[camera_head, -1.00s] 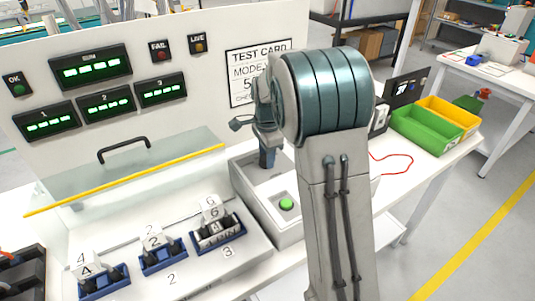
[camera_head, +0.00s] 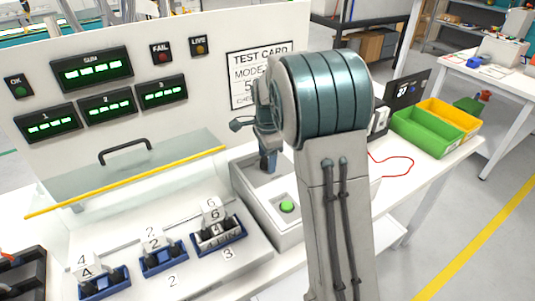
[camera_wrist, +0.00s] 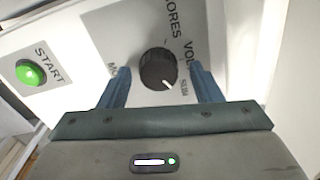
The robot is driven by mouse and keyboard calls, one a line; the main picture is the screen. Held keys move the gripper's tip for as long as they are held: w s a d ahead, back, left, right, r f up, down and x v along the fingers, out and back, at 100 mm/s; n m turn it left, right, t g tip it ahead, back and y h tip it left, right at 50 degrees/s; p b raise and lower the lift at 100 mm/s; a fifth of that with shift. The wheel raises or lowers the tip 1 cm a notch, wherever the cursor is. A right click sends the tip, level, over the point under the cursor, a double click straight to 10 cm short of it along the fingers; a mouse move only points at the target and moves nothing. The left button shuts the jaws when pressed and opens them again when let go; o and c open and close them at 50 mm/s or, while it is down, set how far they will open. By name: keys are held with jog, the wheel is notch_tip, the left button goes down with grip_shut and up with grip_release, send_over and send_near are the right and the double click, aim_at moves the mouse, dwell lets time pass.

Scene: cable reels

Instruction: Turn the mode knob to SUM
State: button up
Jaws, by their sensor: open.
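The mode knob (camera_wrist: 158,70) is a round black ribbed knob with a white pointer line, on a light panel in the wrist view. Its pointer faces the lower right of that picture, towards lettering at the lower right that is small and hard to read. My gripper (camera_wrist: 160,78) is open, with one blue finger on each side of the knob. A gap shows between the knob and each finger; contact cannot be told. In the head view my gripper (camera_head: 267,160) points down over the control box (camera_head: 262,212), and my arm hides the knob.
A green START button (camera_wrist: 30,73) is on the same panel. A display panel (camera_head: 200,120) stands behind. Green (camera_head: 425,132) and yellow bins are at the right.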

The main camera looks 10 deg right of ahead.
notch_tip(320, 180, up, 14)
jog(key=shift+s, duration=0.25)
jog(key=shift+f, duration=0.1)
dwell(0.4)
jog(key=s+f+n+t, duration=0.1)
jog(key=s+f+n, duration=0.2)
jog(key=s+n, duration=0.5)
jog(key=s+f+n+t, duration=0.1)
jog(key=s+f+n, duration=0.3)
jog(key=s, duration=1.5)
jog(key=n, duration=0.4)
jog(key=shift+s+f+t, duration=0.25)
jog(key=shift+t, duration=0.05)
